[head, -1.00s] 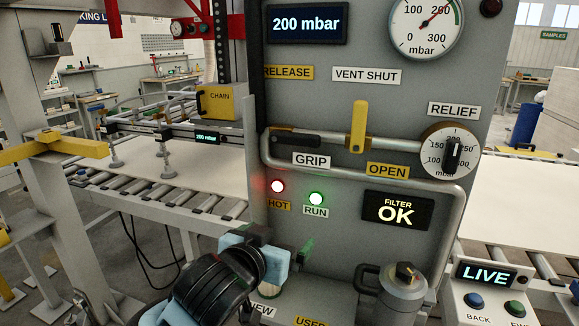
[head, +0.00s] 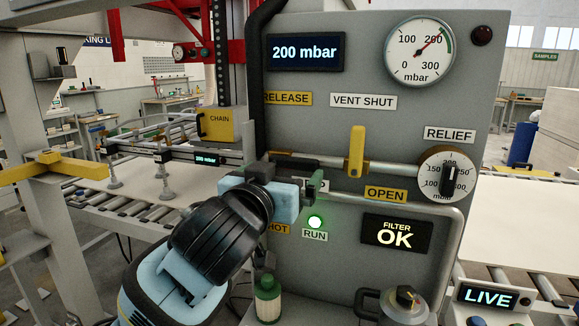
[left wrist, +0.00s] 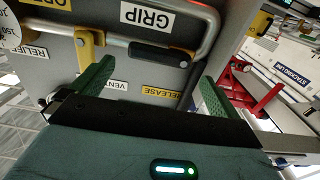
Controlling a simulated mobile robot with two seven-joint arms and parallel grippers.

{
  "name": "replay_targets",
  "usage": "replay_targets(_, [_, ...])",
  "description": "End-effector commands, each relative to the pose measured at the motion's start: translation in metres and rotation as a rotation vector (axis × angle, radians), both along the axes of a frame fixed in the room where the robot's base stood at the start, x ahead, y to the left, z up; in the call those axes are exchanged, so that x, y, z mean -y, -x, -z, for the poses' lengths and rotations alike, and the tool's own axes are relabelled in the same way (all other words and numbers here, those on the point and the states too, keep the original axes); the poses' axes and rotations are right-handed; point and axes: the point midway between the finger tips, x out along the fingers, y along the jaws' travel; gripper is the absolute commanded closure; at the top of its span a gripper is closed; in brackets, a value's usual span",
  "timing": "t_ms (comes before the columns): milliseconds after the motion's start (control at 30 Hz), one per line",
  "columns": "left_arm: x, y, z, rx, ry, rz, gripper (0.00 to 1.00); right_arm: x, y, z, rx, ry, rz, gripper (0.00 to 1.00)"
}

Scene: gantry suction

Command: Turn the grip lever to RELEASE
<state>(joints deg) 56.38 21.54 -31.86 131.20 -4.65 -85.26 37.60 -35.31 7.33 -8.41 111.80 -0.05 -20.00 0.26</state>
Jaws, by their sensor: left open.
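The grip lever (head: 293,158) is a black handle on a grey panel. It lies roughly level, between the yellow RELEASE label (head: 287,98) above and the GRIP label below. The GRIP label is mostly hidden by my gripper in the head view, but shows in the left wrist view (left wrist: 147,14). My left gripper (head: 290,180) is open in front of the panel, just below the lever. In the left wrist view the black handle (left wrist: 158,53) lies ahead of the gap between the green fingers (left wrist: 155,85), seemingly clear of them. My right gripper is in neither view.
A yellow vent lever (head: 356,151) stands upright right of the grip lever. A bent metal rail (head: 420,201) runs across the panel below. The relief knob (head: 449,180) is farther right. A lidded canister (head: 404,304) and a bottle (head: 268,298) stand below.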

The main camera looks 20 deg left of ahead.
Motion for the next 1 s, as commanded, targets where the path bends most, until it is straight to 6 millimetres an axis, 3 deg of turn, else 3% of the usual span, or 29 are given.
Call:
replay_targets(300, [0.001,-0.039,0.000,-0.001,0.000,-0.001,0.00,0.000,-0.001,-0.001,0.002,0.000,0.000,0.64])
replay_targets(733, [0.001,-0.047,0.000,0.000,0.001,0.000,0.00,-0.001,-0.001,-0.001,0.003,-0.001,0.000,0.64])
replay_targets(1000, [0.001,-0.047,0.000,0.000,0.001,-0.001,0.35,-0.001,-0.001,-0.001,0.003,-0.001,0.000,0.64])
